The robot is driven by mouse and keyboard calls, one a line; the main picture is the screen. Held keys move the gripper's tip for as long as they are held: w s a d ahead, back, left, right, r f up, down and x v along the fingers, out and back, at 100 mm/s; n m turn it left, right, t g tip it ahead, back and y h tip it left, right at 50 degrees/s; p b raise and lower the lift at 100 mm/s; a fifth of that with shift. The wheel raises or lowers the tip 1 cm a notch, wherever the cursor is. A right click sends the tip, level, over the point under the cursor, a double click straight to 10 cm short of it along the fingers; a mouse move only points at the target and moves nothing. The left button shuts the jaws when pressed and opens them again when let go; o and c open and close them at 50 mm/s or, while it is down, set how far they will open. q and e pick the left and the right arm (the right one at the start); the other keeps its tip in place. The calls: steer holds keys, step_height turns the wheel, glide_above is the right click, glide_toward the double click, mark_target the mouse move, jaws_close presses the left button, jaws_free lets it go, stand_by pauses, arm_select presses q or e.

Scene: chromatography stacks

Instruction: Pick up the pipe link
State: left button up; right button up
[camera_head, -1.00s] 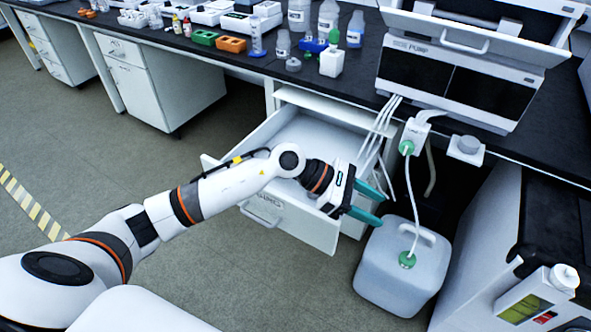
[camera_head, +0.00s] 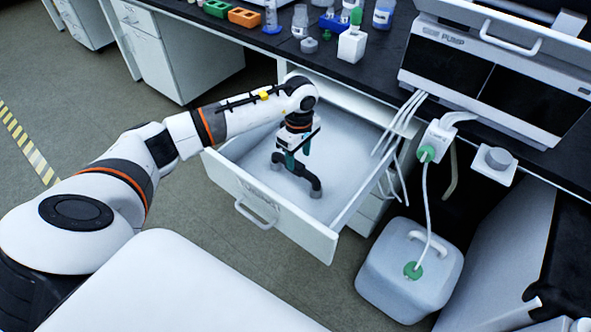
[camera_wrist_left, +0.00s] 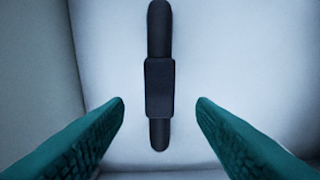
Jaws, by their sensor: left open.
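The pipe link is a dark, bar-shaped piece with a thicker block in its middle; it lies in the open white drawer (camera_head: 240,178). In the head view the pipe link (camera_head: 302,176) shows below my left gripper (camera_head: 297,160), which points down into the drawer. In the left wrist view the pipe link (camera_wrist_left: 159,88) stands upright in the picture, between the two green fingers of the left gripper (camera_wrist_left: 160,108). The fingers are open, with a gap on each side of the link. The right gripper is not in view.
The drawer's front panel (camera_head: 290,232) and side walls surround the link. White tubes (camera_head: 398,125) hang by the drawer's right side. A pump (camera_head: 490,75) and bottles stand on the black bench above. A white canister (camera_head: 400,280) stands on the floor at right.

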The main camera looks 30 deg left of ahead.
mark_target(295, 172)
arm_select(q)
steer(key=f, duration=0.2)
steer(key=a+f, duration=0.1)
steer(key=f, duration=0.1)
steer(key=shift+f, duration=0.25)
steer(key=shift+f+b, duration=0.3)
steer(key=shift+f, duration=0.1)
jaws_close()
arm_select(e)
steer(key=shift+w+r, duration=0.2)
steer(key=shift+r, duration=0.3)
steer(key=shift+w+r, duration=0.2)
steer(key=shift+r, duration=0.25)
